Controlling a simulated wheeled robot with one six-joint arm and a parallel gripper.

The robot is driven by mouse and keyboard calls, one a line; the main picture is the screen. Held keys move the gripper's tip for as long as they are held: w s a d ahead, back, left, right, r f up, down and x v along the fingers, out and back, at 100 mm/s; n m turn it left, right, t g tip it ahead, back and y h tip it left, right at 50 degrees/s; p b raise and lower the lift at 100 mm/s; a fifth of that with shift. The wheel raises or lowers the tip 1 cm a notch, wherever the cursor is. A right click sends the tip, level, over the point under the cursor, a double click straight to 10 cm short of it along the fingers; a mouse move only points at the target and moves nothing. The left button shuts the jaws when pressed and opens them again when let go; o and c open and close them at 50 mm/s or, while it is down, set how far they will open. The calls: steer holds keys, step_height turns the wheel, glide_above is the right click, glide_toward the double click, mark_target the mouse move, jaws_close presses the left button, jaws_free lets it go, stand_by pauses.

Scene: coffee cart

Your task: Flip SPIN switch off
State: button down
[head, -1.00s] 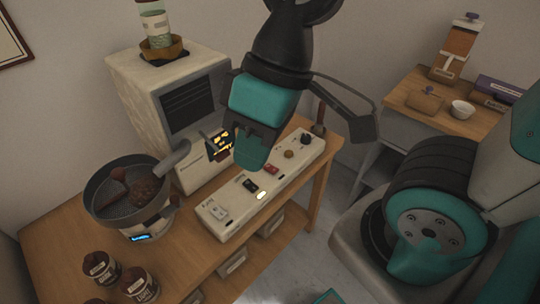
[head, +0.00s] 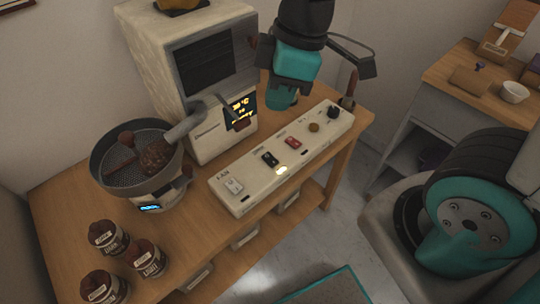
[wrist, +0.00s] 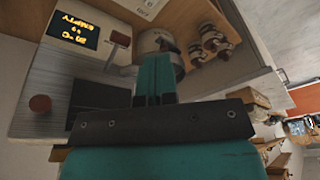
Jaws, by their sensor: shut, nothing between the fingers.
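A long cream control panel (head: 258,182) lies on the wooden cart in front of the roaster. In the head view it carries a white switch (head: 233,186), a black switch (head: 270,158), a red switch (head: 293,142), a tan knob (head: 314,127) and a black knob (head: 333,112). A yellow lamp (head: 282,169) glows by the black switch. The labels are too small to tell which is SPIN. My teal gripper (head: 282,103) is above and behind the panel, right of the roaster, apart from the switches. Its closed, empty fingers show in the wrist view (wrist: 155,70).
The roaster (head: 195,75) has a lit display (head: 240,110), also in the wrist view (wrist: 77,32). A round cooling tray (head: 125,178) stands left of the panel. Several dark jars (head: 107,238) are at the front left. A side table (head: 465,60) stands at the right.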

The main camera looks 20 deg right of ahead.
mark_target(270, 155)
steer(key=w+d+f+n+h+b, duration=0.2)
steer(key=w+d+f+n+b, duration=0.1)
steer(key=w+f+n, duration=0.5)
step_height(270, 155, down, 4)
steer(key=shift+w+d+r+t, duration=0.1)
steer(key=shift+w+d+t, duration=0.1)
steer(key=shift+d+t, duration=0.2)
steer(key=f, duration=0.4)
steer(key=w+f+b, duration=0.1)
steer(key=f, duration=0.9)
steer(key=shift+w+a, duration=0.25)
steer(key=shift+a, duration=0.1)
steer(key=shift+f, duration=0.1)
